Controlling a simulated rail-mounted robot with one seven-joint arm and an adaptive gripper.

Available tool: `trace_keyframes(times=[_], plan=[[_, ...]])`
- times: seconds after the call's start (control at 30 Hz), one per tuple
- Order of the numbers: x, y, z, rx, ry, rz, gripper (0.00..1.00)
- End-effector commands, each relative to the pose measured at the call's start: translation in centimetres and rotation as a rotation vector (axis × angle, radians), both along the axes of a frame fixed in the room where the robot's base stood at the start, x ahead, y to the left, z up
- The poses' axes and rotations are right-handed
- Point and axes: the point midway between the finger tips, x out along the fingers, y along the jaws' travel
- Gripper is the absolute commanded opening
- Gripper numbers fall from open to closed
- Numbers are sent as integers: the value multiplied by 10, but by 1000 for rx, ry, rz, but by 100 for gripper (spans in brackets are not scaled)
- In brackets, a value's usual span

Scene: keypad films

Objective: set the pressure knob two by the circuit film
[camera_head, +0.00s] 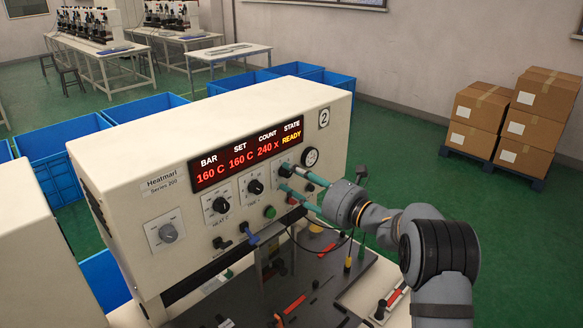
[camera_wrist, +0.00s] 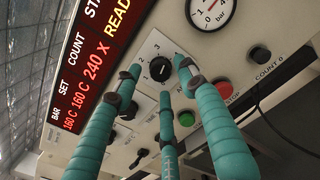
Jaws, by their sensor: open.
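The machine marked 2 (camera_head: 128,150) has a front panel with a row of knobs. A black knob on a white numbered plate (camera_wrist: 161,68) sits below the pressure gauge (camera_wrist: 211,9) in the wrist view. I cannot read exactly where its pointer stands. My gripper (camera_head: 285,180) has three teal fingers, open and spread around this knob. In the wrist view my gripper (camera_wrist: 158,88) shows fingertips near the plate; I cannot tell if any touches the knob. In the head view the fingers mostly hide this knob. I cannot make out the circuit film.
The display (camera_head: 245,155) reads 160 C, 160 C, 240 X, READY. Left of my fingers are the time knob (camera_head: 256,187) and heat knob (camera_head: 220,205). A green button (camera_wrist: 187,118) and red button (camera_wrist: 223,90) lie close by. Cartons (camera_head: 520,115) stand at the back right.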

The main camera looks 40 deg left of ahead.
Motion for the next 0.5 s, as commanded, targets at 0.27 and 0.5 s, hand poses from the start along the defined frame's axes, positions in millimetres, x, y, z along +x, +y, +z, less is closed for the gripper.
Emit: trace_keyframes(times=[0.27, 0.5], plan=[[4, 17, 0, -1, 0, -3, 41], [4, 18, -1, 0, -1, -3, 40]])
